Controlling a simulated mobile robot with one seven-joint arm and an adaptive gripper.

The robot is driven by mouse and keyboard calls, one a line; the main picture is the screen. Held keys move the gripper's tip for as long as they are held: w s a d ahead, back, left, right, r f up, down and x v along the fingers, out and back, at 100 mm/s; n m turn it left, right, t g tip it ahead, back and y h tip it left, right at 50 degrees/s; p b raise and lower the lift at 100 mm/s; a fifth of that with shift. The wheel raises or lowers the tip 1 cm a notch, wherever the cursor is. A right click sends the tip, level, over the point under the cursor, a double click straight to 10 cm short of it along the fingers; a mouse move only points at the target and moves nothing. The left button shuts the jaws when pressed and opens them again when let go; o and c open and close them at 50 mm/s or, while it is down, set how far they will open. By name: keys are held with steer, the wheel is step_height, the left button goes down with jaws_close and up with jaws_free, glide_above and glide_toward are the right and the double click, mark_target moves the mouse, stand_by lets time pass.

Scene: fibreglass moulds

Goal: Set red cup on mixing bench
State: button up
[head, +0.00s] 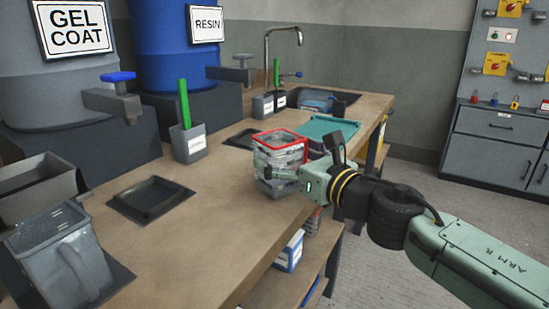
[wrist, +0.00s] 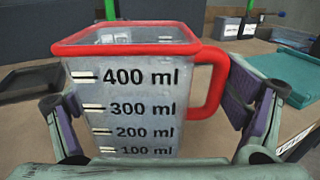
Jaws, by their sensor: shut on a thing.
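The red cup (head: 281,137) is a clear, square measuring cup with a red rim. In the wrist view the cup (wrist: 135,90) stands upright, with black millilitre marks facing me and its red handle on the right. My gripper (head: 284,172) is shut on the cup; in the wrist view its fingers (wrist: 150,108) lie on either side of the body. The mixing bench (head: 200,235) is a long brown-topped bench. The cup is at its right-hand edge in the head view. I cannot tell whether its base touches the top; the wrist view hides the base.
A grey jug (head: 62,258) and a black square tray (head: 150,199) are at the near left. A grey holder with a green stick (head: 188,143) stands behind. A teal tray (head: 328,134) lies just beyond the cup. A lower shelf holds a blue bin (head: 289,252).

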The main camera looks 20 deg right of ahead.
steer(key=shift+f, duration=0.1)
steer(key=shift+s, duration=0.1)
steer(key=shift+f, duration=0.2)
steer(key=o, duration=1.2)
steer(key=shift+d, duration=0.1)
steer(key=shift+c, duration=0.2)
steer(key=shift+r, duration=0.1)
